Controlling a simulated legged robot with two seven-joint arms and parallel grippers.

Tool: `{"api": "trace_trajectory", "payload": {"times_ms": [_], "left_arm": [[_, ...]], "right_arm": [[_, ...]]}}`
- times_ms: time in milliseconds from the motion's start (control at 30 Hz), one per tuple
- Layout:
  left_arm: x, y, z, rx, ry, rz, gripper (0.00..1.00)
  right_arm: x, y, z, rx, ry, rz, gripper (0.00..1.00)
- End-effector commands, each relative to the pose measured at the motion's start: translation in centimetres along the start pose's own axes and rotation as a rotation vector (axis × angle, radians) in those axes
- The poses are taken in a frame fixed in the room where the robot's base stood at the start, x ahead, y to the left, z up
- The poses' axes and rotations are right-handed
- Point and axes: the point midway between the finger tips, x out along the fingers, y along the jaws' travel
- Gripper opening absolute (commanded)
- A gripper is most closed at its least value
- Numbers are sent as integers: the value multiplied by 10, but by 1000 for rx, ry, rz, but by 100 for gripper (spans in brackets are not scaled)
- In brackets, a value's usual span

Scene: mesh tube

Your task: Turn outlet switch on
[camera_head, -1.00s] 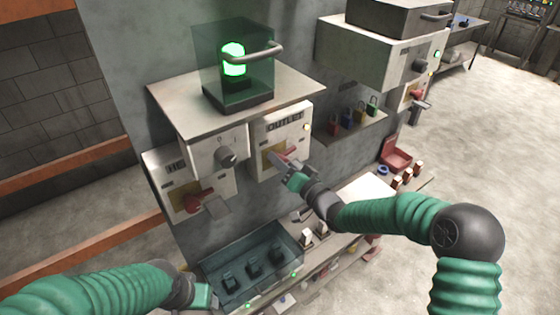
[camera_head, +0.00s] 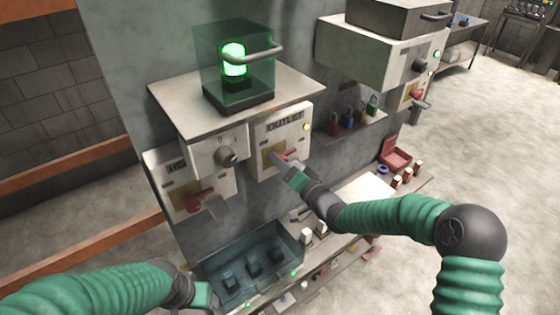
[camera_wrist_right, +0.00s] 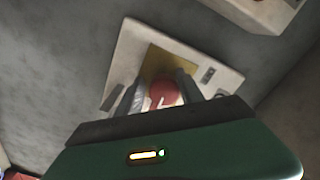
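The outlet box (camera_head: 288,122) is a white panel labelled OUTLET on the grey wall, with a yellow plate and a red switch handle (camera_head: 290,154). My right gripper (camera_head: 280,162) is at this handle. In the right wrist view, the red handle (camera_wrist_right: 164,92) lies between the two grey fingers (camera_wrist_right: 160,90), in front of the yellow plate (camera_wrist_right: 160,62). The fingers are spread, with a gap visible on the left; contact on the right is unclear. My left gripper (camera_head: 202,296) is low at the left, away from the box; its fingers are not clear.
A second box (camera_head: 180,180) with a red handle stands to the left, beside a knob box (camera_head: 212,155). A shelf (camera_head: 165,97) above carries a glass case with a green lamp (camera_head: 233,60). Padlocks (camera_head: 348,120) hang right. A blue-grey tray (camera_head: 285,240) is below.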

Motion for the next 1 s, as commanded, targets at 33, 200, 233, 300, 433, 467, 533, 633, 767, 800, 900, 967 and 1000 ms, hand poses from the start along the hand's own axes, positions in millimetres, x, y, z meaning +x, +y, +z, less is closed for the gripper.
{"api": "trace_trajectory", "payload": {"times_ms": [33, 200, 233, 300, 433, 467, 533, 633, 767, 800, 900, 967, 1000], "left_arm": [[0, 0, 0, 0, 0, 0, 64], [0, 0, 0, 0, 0, 0, 64], [0, 0, 0, 0, 0, 0, 64], [0, 0, 0, 0, 0, 0, 64], [1, 0, 0, 0, 0, 0, 64], [2, 0, 0, 0, 0, 0, 64], [6, 0, 1, 0, 0, 0, 64], [14, 0, 3, 0, 0, 0, 64], [23, 0, 5, 0, 0, 0, 64], [25, 0, 6, 0, 0, 0, 64], [30, 0, 7, 0, 0, 0, 64], [31, 0, 7, 0, 0, 0, 64], [32, 0, 8, 0, 0, 0, 64]], "right_arm": [[0, 1, 0, 0, 1, 1, 49], [0, -1, -2, -2, 5, -3, 57], [0, -2, -2, -3, 5, -4, 57], [1, -2, -3, -3, 6, -5, 57], [-2, -2, -3, -4, 8, -7, 57], [-4, -2, -3, -4, 8, -7, 57], [-14, -1, -4, -5, 9, -6, 57], [-37, 1, -3, -6, 9, -5, 57], [-76, 2, -2, -6, 10, -3, 57], [-88, 2, -2, -6, 9, -2, 57], [-117, 3, -2, -5, 9, -2, 57], [-132, 3, -2, -5, 9, -2, 57], [-141, 3, -2, -4, 8, -2, 57]]}}
